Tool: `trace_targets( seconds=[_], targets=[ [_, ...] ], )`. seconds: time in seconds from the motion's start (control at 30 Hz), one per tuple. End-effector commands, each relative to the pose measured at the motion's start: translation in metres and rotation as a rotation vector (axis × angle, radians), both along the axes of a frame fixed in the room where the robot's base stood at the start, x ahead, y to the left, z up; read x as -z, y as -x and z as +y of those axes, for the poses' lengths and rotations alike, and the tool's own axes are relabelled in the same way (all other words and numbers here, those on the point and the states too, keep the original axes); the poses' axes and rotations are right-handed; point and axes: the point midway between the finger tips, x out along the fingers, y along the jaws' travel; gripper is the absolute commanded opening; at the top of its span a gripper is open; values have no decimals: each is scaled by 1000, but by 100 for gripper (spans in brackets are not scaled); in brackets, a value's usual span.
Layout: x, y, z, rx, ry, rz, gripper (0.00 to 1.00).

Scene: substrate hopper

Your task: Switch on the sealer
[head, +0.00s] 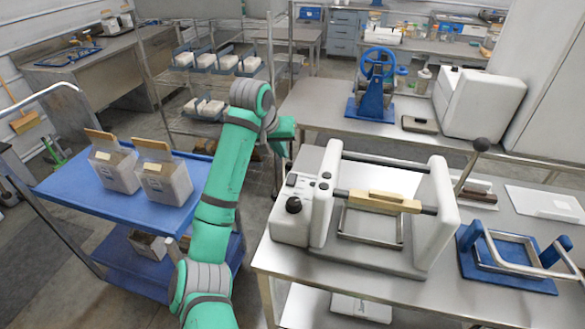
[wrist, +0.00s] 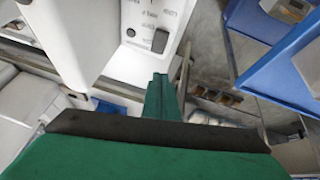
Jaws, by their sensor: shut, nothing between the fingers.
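The sealer (head: 432,215) is a white machine with rounded end frames and a wooden-handled bar, standing on the steel table. Its control panel (head: 300,187) is at its left end, with small dark controls and a round black knob (head: 294,204). In the wrist view, the white panel (wrist: 133,45) carries printed labels and a black rocker switch (wrist: 160,41); I cannot read its position. My gripper (wrist: 157,80) is shut and empty, its green fingers pointing towards the panel just below the switch in the picture. I cannot tell contact. In the head view my green hand (head: 284,128) is behind and above the panel.
A blue cart (head: 75,190) with two open bags (head: 165,180) stands left. A blue frame tool (head: 507,262) lies right of the sealer. A back table holds a blue wheel press (head: 375,85) and a white box machine (head: 478,105). Wire shelving (head: 205,90) stands behind my arm.

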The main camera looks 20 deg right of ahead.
Motion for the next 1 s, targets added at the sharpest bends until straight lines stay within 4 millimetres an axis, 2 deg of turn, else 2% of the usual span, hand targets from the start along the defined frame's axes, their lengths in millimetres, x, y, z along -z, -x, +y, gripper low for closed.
trace_targets(
  seconds=[0.03,0.13,0.37,0.77,0.87,1.0],
  targets=[
    [-14,8,-4,28,-40,-4,0],
    [-31,21,-5,65,-107,0,0],
    [-48,35,-1,101,-182,6,0],
    [-48,37,-6,107,-187,7,0],
    [-42,35,-6,107,-187,8,0],
    [-24,29,-10,106,-187,9,0]
  ],
)
